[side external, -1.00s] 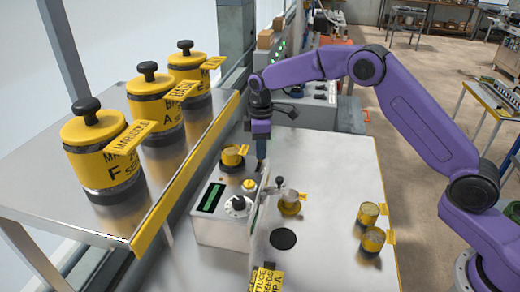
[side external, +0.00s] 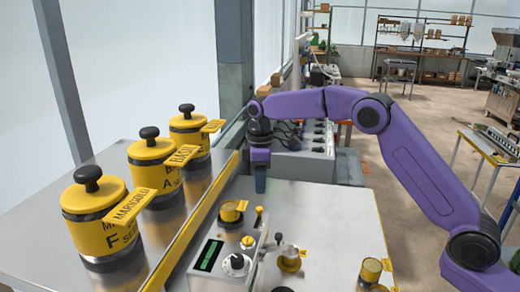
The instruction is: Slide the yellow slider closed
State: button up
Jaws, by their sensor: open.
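The grey seeder box (side external: 206,276) stands on the table, with a green display, a black knob and a round yellow knob (side external: 247,242) on top. A small upright yellow piece (side external: 259,212) at its back right may be the yellow slider; it is too small to tell how far it is slid. My gripper (side external: 260,190) points down just above and behind that piece in the picture, apparently apart from it. It is open and holds nothing visible. The fingers are seen edge-on, so the gap between them is hidden.
A yellow cup (side external: 232,212) sits on the box's back. Labelled yellow cups stand right of it (side external: 290,260) and farther right (side external: 371,271). The table's back right (side external: 325,205) is clear.

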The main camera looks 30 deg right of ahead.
notch_tip(320, 180, up, 10)
dwell(0.4)
jog(key=shift+f, duration=0.1)
jog(key=s+a+f, duration=0.1)
jog(key=s+a, duration=0.2)
jog(key=s, duration=1.8)
jog(key=s+d+f, duration=0.4)
jog(key=s+d, duration=0.2)
jog(key=s, duration=0.5)
jog(key=s+d+f, duration=0.4)
jog(key=s+d, duration=0.2)
jog(key=s, duration=0.5)
jog(key=shift+s+d+f+n, duration=0.15)
jog(key=shift+s+f+n, duration=0.1)
jog(key=shift+n, duration=0.05)
